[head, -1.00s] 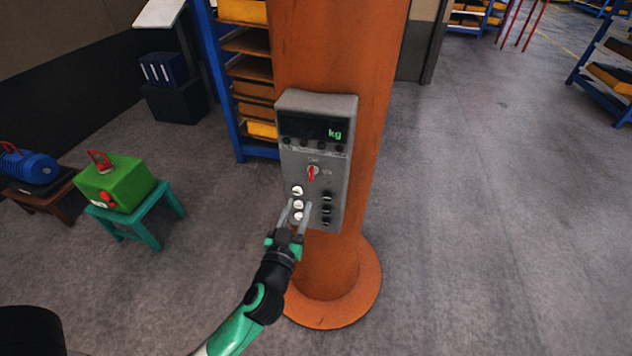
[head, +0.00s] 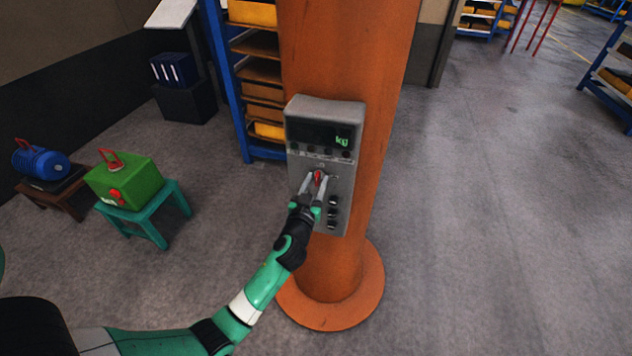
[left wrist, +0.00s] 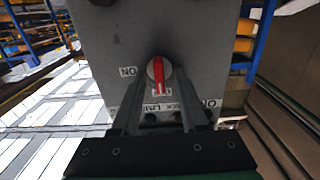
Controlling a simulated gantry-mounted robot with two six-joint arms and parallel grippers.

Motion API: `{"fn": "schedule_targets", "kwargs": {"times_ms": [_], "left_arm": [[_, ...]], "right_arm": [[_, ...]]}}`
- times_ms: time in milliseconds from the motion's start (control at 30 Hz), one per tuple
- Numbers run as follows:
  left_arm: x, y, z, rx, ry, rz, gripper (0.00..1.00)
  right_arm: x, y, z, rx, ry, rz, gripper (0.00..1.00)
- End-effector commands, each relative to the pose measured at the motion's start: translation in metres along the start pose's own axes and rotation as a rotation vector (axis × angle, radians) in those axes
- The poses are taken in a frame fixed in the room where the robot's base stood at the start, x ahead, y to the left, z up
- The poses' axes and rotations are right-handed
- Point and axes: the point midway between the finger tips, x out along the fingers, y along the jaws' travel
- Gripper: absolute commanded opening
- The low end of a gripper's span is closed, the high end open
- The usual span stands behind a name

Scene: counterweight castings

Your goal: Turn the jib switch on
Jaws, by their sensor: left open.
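The jib switch is a round grey knob with a red bar (head: 319,177), on the front of a grey control box (head: 325,108) fixed to an orange column. In the left wrist view, the switch (left wrist: 158,72) has its red bar roughly upright in the picture. An ON label (left wrist: 128,71) lies to its left, apart from the bar; smaller lettering sits below the knob. My left gripper (head: 315,178) is open, its fingertips on either side of the switch. I cannot tell whether they touch it. My right gripper is not in view.
The box has a green "kg" display (head: 341,141) above and black buttons (head: 333,212) below right. The orange column (head: 345,50) stands on a round foot. A green casting (head: 124,181) and a blue one (head: 41,163) sit on stools at left. Floor at right is clear.

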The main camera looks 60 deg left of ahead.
Motion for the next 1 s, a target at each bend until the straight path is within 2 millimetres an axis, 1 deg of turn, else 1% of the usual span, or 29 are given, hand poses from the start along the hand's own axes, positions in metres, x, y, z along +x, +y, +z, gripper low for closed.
{"fn": "schedule_targets", "kwargs": {"times_ms": [33, 167, 200, 267, 767, 1000], "left_arm": [[-0.0002, 0.0001, 0.0, 0.0, 0.0, 0.0, 0.42], [-0.0003, 0.0001, -0.0001, 0.0, 0.0, 0.0, 0.19], [-0.0004, 0.0002, -0.0001, 0.0, 0.0, 0.0, 0.11], [-0.0004, 0.0002, -0.0001, 0.0, 0.0, 0.0, 0.01], [-0.0005, 0.0003, -0.0001, 0.022, 0.001, 0.0, 0.0], [-0.0006, 0.001, 0.0, 0.123, 0.001, 0.001, 0.0]], "right_arm": [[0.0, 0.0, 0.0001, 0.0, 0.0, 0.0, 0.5], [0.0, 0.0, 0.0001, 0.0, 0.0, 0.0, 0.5], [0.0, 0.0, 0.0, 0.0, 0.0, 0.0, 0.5], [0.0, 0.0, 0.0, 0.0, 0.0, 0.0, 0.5], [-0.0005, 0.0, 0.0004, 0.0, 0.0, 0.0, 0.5], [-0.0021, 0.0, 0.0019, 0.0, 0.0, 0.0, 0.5]]}}
